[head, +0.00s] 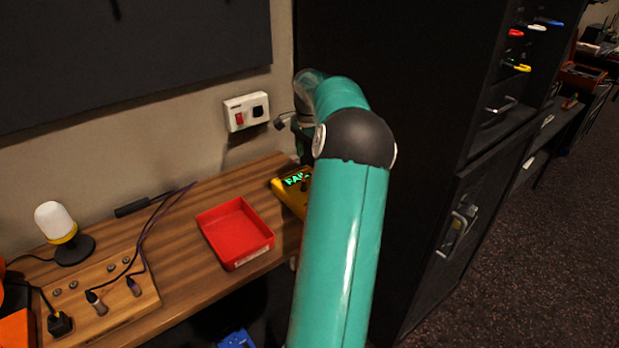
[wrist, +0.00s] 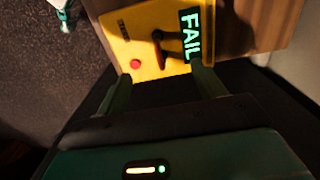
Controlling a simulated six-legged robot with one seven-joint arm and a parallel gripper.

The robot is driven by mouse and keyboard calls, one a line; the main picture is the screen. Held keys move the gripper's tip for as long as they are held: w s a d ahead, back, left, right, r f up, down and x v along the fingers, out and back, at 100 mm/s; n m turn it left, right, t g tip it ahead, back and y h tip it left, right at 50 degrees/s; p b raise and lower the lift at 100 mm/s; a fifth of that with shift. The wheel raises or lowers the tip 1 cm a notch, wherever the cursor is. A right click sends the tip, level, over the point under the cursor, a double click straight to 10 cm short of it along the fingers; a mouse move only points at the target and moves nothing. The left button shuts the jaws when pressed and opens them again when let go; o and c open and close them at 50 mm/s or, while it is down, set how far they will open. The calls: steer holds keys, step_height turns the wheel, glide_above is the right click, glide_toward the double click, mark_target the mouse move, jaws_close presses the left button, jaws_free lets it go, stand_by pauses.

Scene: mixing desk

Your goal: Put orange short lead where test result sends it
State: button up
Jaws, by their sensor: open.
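The yellow tester (wrist: 148,38) fills the upper middle of the wrist view, with a green FAIL on its display (wrist: 197,34), a dark lever (wrist: 158,48) and a red button. In the head view the tester (head: 284,187) stands at the desk's right end, partly covered by my arm, and FAIL shows there too. My gripper (wrist: 162,78) is open, its two fingers apart in front of the tester, with no lead seen between them. I cannot make out an orange short lead in either view.
A red tray (head: 242,262) sits empty on the wooden desk (head: 185,262). Left of it are a wooden socket board (head: 115,308) with plugged cables and a lamp (head: 56,225). A blue object (head: 236,340) shows below the desk. A dark cabinet (head: 430,120) stands right.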

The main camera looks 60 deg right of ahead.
steer(key=shift+f, duration=4.35)
jaws_close()
steer(key=shift+r, duration=0.15)
steer(key=shift+r, duration=2.9)
